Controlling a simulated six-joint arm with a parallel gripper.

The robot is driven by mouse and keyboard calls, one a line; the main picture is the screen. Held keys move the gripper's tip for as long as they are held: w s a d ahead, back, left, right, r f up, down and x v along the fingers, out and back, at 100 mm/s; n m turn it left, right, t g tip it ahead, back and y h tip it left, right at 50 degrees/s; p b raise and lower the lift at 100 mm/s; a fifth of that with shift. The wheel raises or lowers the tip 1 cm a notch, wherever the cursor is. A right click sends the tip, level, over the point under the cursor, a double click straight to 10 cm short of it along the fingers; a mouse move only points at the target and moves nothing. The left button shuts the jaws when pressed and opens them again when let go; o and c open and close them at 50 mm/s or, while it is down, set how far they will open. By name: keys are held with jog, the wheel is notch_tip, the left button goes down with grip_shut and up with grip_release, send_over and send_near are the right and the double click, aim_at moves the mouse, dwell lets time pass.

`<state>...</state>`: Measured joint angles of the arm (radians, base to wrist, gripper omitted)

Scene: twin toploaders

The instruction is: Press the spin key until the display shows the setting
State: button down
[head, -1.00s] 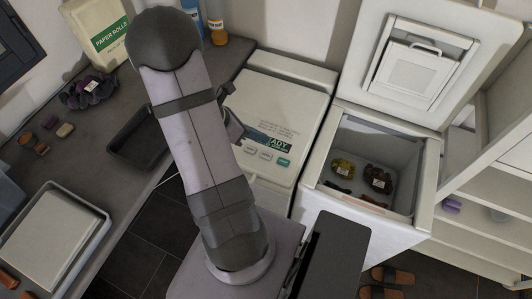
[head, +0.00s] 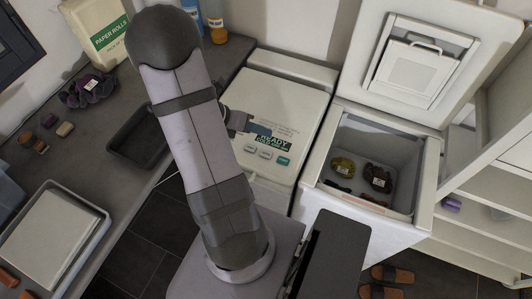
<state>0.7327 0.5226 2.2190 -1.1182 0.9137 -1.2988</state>
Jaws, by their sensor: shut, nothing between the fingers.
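The closed toploader (head: 290,100) has a pale top panel with a small dark display (head: 272,141) that reads "READY" on its upper line; a lower line is too small to read. Below the display sit two pale keys, a left one (head: 250,149) and a middle one (head: 265,154), and a green key (head: 283,160). I cannot read their labels. My gripper (head: 266,131) is shut and empty, just above the display's upper edge and apart from the keys in the picture. Its height over the panel is hard to tell.
The second toploader (head: 323,192) stands open to the right with dark and yellow bundles inside and its lid raised. A dark tray (head: 118,151) lies on the counter to the left. A paper rolls pack (head: 97,33) and bottles stand at the back.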

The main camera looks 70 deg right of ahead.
jog(key=b, duration=0.7)
send_over(262, 155)
jog(key=shift+f, duration=3.1)
jog(key=shift+f+b, duration=0.6)
jog(key=shift+f, duration=0.7)
jog(key=shift+f+b, duration=0.35)
jog(key=shift+f, duration=0.45)
jog(key=shift+r, duration=0.2)
jog(key=shift+r+p, duration=0.65)
jog(key=shift+p, duration=0.3)
jog(key=shift+r, duration=0.15)
notch_tip(262, 155, up, 5)
jog(key=p, duration=0.5)
